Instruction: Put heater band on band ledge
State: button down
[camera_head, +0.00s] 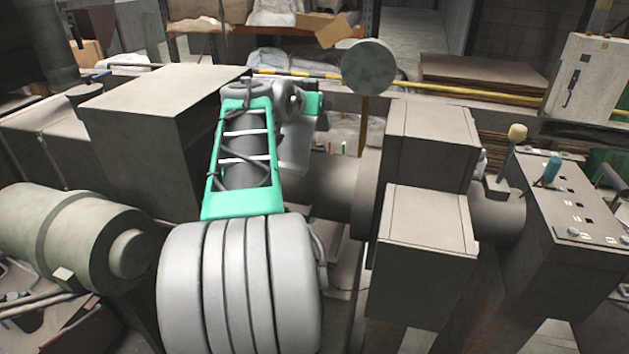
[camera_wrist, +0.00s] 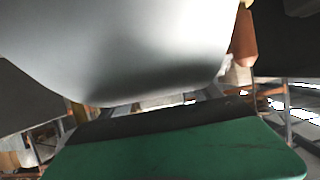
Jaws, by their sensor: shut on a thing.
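My arm, grey and white with green covers, reaches forward over the machine in the head view. Its white wrist end is beside the grey barrel (camera_head: 325,190), mostly behind the green forearm. My gripper's fingers are hidden there. I cannot pick out the heater band or the band ledge for sure. In the wrist view, a large smooth grey curved surface fills the top and a green, dark-edged surface fills the bottom; no fingers show between them.
Two grey boxes, upper (camera_head: 437,145) and lower (camera_head: 424,250), stand right of the barrel. A large grey block (camera_head: 150,135) and a motor-like cylinder (camera_head: 70,235) stand left. A control console (camera_head: 560,220) stands far right. A yellow rail (camera_head: 470,92) runs behind.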

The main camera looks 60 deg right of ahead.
jog(key=f, duration=0.3)
jog(key=f+p, duration=0.1)
jog(key=f, duration=0.6)
jog(key=shift+a+f+p, duration=0.3)
jog(key=shift+f+p, duration=0.05)
jog(key=shift+f, duration=0.05)
jog(key=shift+c, duration=2.4)
grip_release()
jog(key=shift+f, duration=0.25)
jog(key=shift+o, duration=0.9)
jog(key=shift+d, duration=0.25)
jog(key=shift+o, duration=0.8)
jog(key=shift+r, duration=0.4)
